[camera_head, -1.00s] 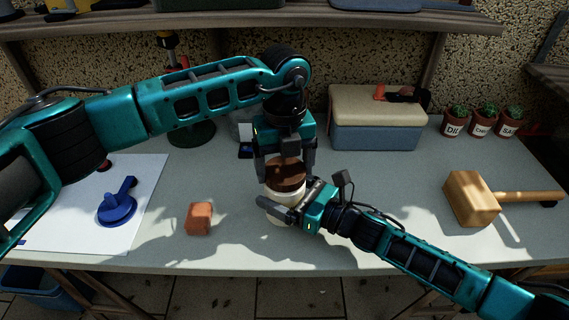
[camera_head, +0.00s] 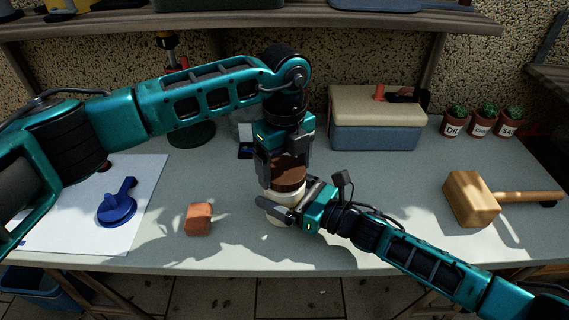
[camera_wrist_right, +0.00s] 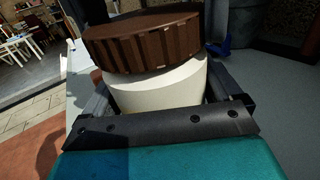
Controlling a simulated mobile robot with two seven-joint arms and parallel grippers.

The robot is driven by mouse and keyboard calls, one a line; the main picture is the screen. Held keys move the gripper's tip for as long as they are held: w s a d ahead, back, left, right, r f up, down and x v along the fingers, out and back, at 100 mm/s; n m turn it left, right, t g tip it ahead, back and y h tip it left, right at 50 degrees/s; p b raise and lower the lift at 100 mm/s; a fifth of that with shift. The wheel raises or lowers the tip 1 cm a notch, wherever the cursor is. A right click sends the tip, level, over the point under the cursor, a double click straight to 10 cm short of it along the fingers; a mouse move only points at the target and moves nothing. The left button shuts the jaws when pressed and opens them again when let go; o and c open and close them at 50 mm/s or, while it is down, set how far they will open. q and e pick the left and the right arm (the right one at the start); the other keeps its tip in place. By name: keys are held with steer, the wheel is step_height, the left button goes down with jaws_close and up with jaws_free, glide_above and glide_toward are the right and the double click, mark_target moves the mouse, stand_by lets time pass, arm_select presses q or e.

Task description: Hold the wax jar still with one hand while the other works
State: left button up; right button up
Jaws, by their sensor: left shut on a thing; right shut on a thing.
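The wax jar has a cream body (camera_head: 275,215) and a brown ribbed lid (camera_head: 288,177). It stands on the bench in the middle of the head view. My right gripper (camera_head: 284,209) comes in from the right and is shut on the cream body. The right wrist view shows the cream body (camera_wrist_right: 160,88) between its fingers, with the brown lid (camera_wrist_right: 145,40) above, looking slightly tilted there. My left gripper (camera_head: 286,172) points down from above and is shut on the lid. Part of the jar body is hidden behind my right gripper.
An orange-brown block (camera_head: 199,219) lies left of the jar. A blue tool (camera_head: 117,204) rests on a white sheet (camera_head: 70,225) farther left. A wooden mallet (camera_head: 472,199) lies at right. A box with a cream top (camera_head: 376,105) and several potted cacti (camera_head: 481,122) stand behind.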

mark_target(285, 169)
arm_select(q)
steer(key=shift+r, duration=0.15)
steer(key=shift+r, duration=0.9)
steer(key=shift+r, duration=2.05)
arm_select(e)
steer(key=o, duration=1.7)
steer(key=shift+o, duration=0.2)
steer(key=shift+d, duration=0.1)
